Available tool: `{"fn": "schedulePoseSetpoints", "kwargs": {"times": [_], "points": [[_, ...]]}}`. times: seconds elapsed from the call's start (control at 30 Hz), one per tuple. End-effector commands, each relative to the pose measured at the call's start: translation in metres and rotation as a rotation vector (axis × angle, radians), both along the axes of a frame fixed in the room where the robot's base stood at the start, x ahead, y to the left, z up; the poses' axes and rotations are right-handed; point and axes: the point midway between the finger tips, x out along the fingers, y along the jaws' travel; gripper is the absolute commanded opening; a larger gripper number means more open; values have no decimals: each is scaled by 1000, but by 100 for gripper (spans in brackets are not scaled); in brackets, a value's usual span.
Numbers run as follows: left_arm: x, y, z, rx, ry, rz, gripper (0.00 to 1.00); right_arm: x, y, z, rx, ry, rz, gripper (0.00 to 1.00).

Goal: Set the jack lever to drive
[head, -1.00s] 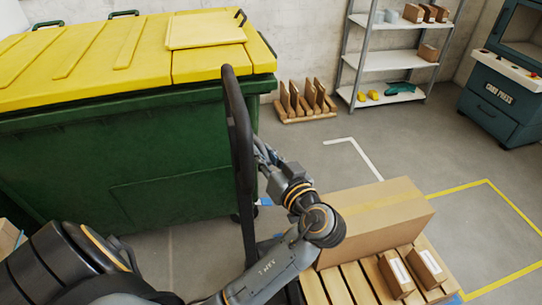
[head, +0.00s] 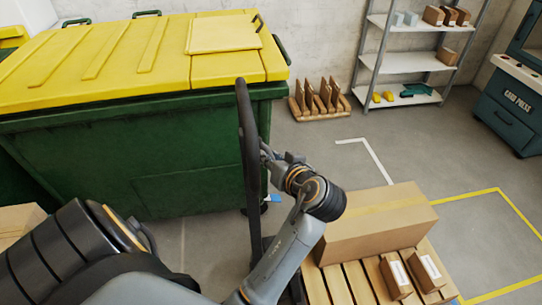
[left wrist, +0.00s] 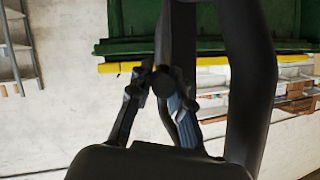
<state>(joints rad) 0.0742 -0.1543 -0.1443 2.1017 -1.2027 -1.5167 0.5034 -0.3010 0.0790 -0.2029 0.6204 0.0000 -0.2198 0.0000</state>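The jack's dark handle (head: 250,160) stands upright in front of the green bin. My left gripper (head: 266,153) is at the handle's right side, at about mid-height; its fingertips are small and partly hidden there. In the left wrist view, the dark handle frame (left wrist: 250,80) curves along the right. My left gripper's fingers (left wrist: 163,82) lean in toward each other around a narrow dark bar, which may be the jack lever. I cannot tell whether they touch it. The lever's setting is not readable. My right gripper is not in view.
A green bin with a yellow lid (head: 150,55) stands behind the handle. A large cardboard box (head: 375,225) and small boxes lie on a wooden pallet (head: 345,285) at the right. A shelf (head: 410,60) and a card press (head: 508,105) stand farther back. Floor between is clear.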

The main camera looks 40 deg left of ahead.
Motion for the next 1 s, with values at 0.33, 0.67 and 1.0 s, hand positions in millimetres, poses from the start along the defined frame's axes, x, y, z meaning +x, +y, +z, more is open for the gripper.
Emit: {"fn": "schedulePoseSetpoints", "kwargs": {"times": [0.33,0.67,1.0], "points": [[0,0,0,1,-1,1,42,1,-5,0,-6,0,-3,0],[0,1,-12,63,-50,0,42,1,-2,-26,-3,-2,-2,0],[2,-8,-24,225,-186,-1,42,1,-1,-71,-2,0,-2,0]]}}
